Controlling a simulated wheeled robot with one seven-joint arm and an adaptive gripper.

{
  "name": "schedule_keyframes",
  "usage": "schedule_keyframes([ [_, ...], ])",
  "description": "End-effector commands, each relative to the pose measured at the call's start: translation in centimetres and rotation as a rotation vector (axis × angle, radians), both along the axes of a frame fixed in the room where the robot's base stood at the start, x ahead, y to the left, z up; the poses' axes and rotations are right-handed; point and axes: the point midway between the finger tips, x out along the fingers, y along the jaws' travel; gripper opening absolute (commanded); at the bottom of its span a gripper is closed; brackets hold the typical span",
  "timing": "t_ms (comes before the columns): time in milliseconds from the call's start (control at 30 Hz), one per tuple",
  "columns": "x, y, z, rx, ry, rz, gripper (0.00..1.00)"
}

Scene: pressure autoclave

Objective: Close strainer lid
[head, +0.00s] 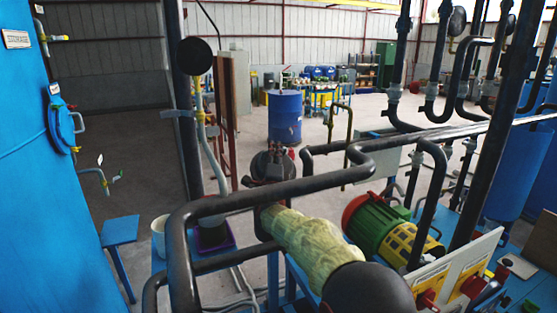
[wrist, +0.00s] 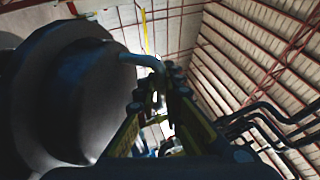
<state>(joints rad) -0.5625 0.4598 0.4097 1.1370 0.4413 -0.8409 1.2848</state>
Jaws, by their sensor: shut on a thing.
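In the wrist view a large dark round body, which looks like the strainer lid (wrist: 50,95), fills the left side, close to my gripper. My gripper (wrist: 160,98), with dark and yellow fingers, is shut on this handle. The fingers hide the handle's far end. In the head view I cannot clearly make out my gripper. A dark rounded fitting (head: 268,170) with reddish parts on top stands at the middle, possibly the strainer.
Thick dark pipes (head: 310,184) cross in front of the fitting. A yellow-green wrapped cylinder (head: 308,232) and a green and yellow motor (head: 385,228) lie close by. A blue tank (head: 45,200) stands at left. A blue drum (head: 285,115) stands behind on open floor.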

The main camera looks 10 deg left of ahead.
Motion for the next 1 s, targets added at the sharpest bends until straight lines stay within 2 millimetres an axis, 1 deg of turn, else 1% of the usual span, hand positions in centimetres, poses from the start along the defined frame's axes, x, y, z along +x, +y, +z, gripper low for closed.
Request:
schedule_keyframes([
  [33, 0.4, 0.3, -1.1, -0.002, 0.008, 0.001, 0.0],
  [300, 1.6, 1.2, -2.1, -0.003, 0.012, 0.001, 0.0],
  [900, 2.0, 1.5, -2.9, -0.007, 0.02, 0.001, 0.0],
  [933, 2.0, 1.5, -2.9, -0.007, 0.02, 0.001, 0.08],
  [1000, 2.0, 1.5, -2.9, -0.008, 0.02, 0.001, 0.12],
])
